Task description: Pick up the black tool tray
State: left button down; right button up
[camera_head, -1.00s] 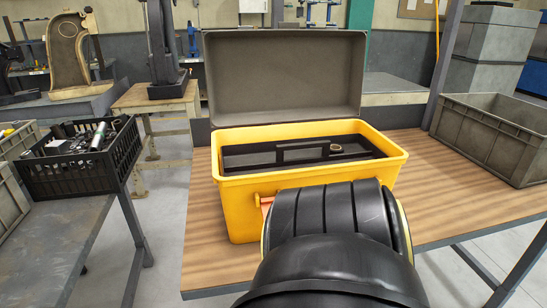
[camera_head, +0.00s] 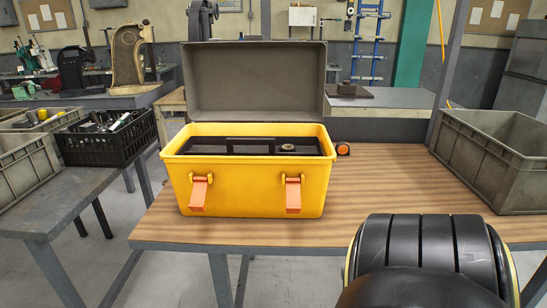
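The black tool tray (camera_head: 205,145) sits inside the open yellow toolbox (camera_head: 247,192), with its handle (camera_head: 250,141) raised across the middle. A small round brass-coloured ring (camera_head: 288,147) lies on the tray's right part. The toolbox stands on the wooden table with its grey lid (camera_head: 255,83) tilted up at the back and two orange latches hanging at the front. One of my black arm links fills the lower right, apart from the toolbox. Neither gripper's fingers show in this view.
A grey crate (camera_head: 492,162) stands on the table's right side. A small black-and-orange object (camera_head: 343,149) lies right of the toolbox. The wooden tabletop (camera_head: 385,185) between toolbox and crate is mostly clear. A black crate (camera_head: 105,145) of parts stands on the left bench.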

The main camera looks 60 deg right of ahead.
aim_at(222, 145)
jog(key=z, duration=1.55)
